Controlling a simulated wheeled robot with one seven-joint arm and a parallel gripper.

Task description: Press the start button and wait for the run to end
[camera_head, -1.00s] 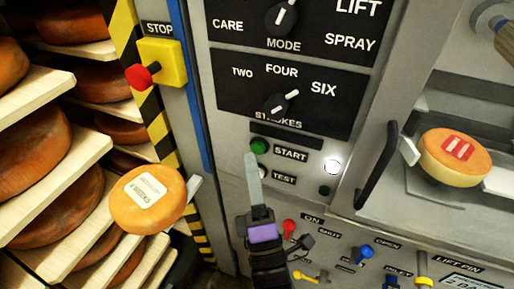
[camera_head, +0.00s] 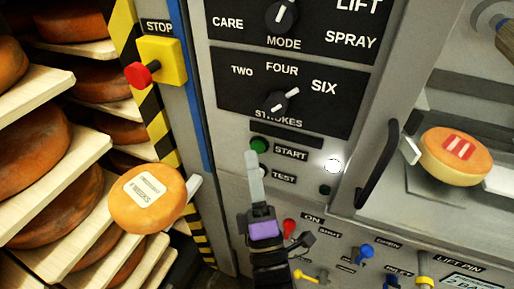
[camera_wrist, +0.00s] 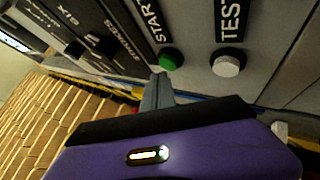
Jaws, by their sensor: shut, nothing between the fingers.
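The green start button (camera_head: 260,145) sits on the grey panel beside the START label. It also shows in the wrist view (camera_wrist: 171,59). My gripper (camera_head: 251,156) is shut and empty, its tips just below and left of the button. In the wrist view the tips (camera_wrist: 160,78) appear close to the button; I cannot tell whether they touch it. The white test button (camera_wrist: 227,66) is beside it in the wrist view and mostly hidden behind my finger in the head view. A white lamp (camera_head: 333,166) is lit right of START.
A red stop button (camera_head: 138,75) on a yellow box is at upper left. A labelled cheese wheel (camera_head: 148,207) is held out at left by shelves of cheeses. Another wheel (camera_head: 454,158) sits inside the machine at right, behind a dark handle (camera_head: 377,178). Coloured valves line the lower panel.

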